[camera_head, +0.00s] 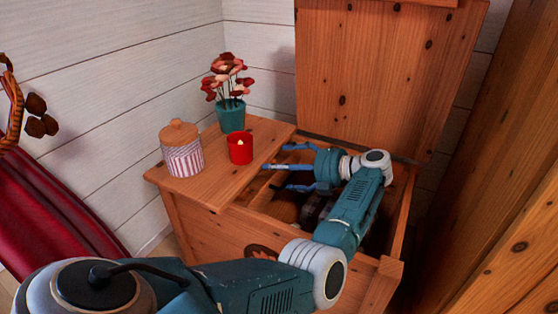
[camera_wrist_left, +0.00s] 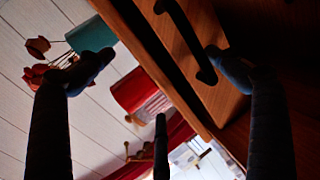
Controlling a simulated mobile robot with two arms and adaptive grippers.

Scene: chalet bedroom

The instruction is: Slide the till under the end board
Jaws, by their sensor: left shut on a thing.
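The till (camera_head: 260,187) is a wooden tray inside the open chest, partly tucked beside and below the end board (camera_head: 226,190); much of it is hidden by my gripper and the board. My left gripper (camera_head: 285,168) reaches into the chest from the right, its blue fingers pointing left toward the end board. It is shut on the till, though the contact itself is hard to see. In the left wrist view, a wooden face with a dark curved handle (camera_wrist_left: 188,38) shows between the fingers. My right gripper is not in view.
A striped jar with wooden lid (camera_head: 183,155), a red candle (camera_head: 240,150) and a potted flower (camera_head: 231,112) stand on the end board. The raised lid (camera_head: 385,75) stands behind. Dark and brown items lie in the chest. A wooden panel (camera_head: 500,200) is close on the right.

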